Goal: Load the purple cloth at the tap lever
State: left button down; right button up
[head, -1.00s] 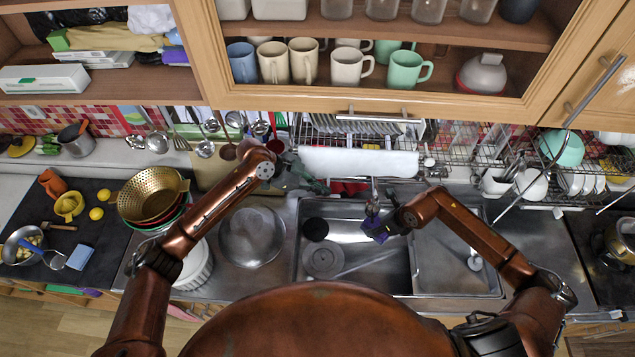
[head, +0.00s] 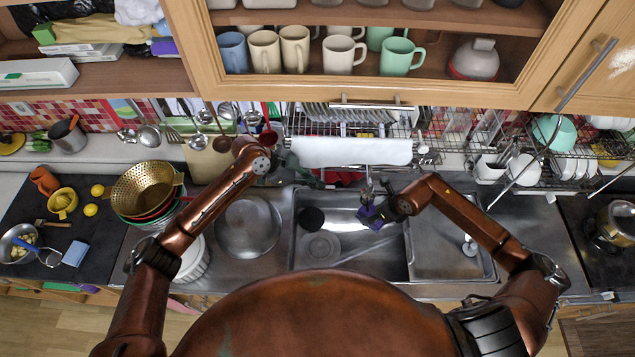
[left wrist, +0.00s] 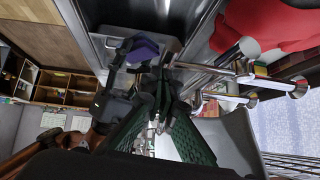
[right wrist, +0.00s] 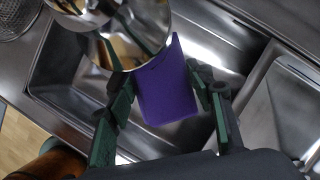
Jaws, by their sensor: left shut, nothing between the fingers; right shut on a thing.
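The purple cloth (head: 371,216) is held above the sink by my right gripper (head: 388,208). In the right wrist view the cloth (right wrist: 166,92) sits between the green-padded fingers, close to a shiny chrome tap part (right wrist: 135,28) that overlaps its upper edge; I cannot tell if they touch. The tap (head: 367,186) stands behind the cloth in the head view; its lever is hard to make out. My left gripper (head: 287,168) is shut and empty at the sink's back left. The left wrist view shows the cloth (left wrist: 143,48) beyond its fingers and chrome rods (left wrist: 270,84) to their right.
The sink (head: 340,262) lies below, with a dark round piece (head: 311,218) in it. A white towel (head: 350,152) hangs behind, below the dish rack (head: 350,121). A metal bowl (head: 249,228) and stacked colanders (head: 146,190) stand to the left.

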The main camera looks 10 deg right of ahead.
pick_arm(q)
jog(key=s+d+r+v, duration=0.1)
jog(key=v, duration=1.1)
jog(key=shift+s+r, duration=0.15)
jog(key=shift+r, duration=0.45)
